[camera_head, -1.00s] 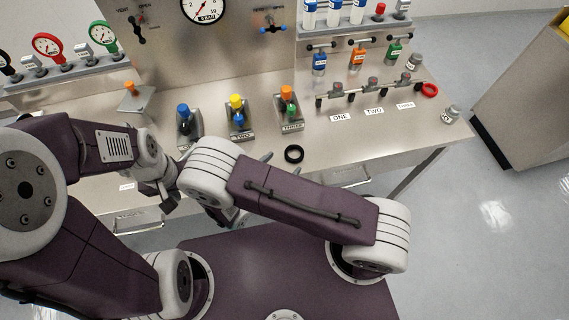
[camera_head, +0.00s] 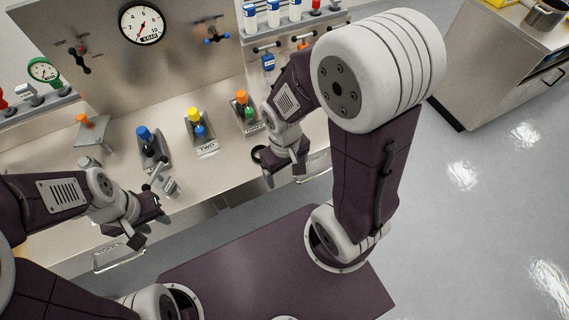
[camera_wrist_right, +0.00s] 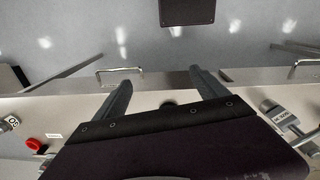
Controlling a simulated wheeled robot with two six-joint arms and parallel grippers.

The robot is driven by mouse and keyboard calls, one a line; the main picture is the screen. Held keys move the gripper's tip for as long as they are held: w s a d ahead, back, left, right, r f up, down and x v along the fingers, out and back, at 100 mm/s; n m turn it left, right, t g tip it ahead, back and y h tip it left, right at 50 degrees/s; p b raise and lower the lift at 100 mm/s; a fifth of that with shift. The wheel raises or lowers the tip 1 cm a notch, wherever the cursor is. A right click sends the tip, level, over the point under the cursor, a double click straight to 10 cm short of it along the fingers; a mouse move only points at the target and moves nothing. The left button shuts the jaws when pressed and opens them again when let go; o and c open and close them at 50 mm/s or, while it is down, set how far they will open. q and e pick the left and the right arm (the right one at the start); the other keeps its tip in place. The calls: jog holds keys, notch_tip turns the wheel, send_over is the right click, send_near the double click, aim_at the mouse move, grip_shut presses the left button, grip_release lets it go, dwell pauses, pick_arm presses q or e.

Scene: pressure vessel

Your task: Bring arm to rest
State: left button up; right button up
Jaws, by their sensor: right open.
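My right gripper (camera_head: 284,178) hangs in front of the bench's front edge, below the caddy labelled THREE, with its fingers pointing down. In the right wrist view my right gripper (camera_wrist_right: 160,75) has its two fingers spread apart with nothing between them. My right arm is folded, its elbow raised high over the right of the base. My left gripper (camera_head: 147,221) is at the bench's front edge on the left, its fingers apart and nothing visible between them. A grey fitting with a handle (camera_head: 163,181) lies on the bench just above it.
The gauge panel (camera_head: 105,60) stands behind. The floor at the right is clear.

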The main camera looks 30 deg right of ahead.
jog(key=m+b, duration=0.1)
jog(key=f+m+t+b, duration=0.1)
jog(key=shift+w+f+y+b, duration=0.2)
jog(key=shift+w+y+b, duration=0.1)
jog(key=shift+w+b, duration=0.1)
dwell(1.1)
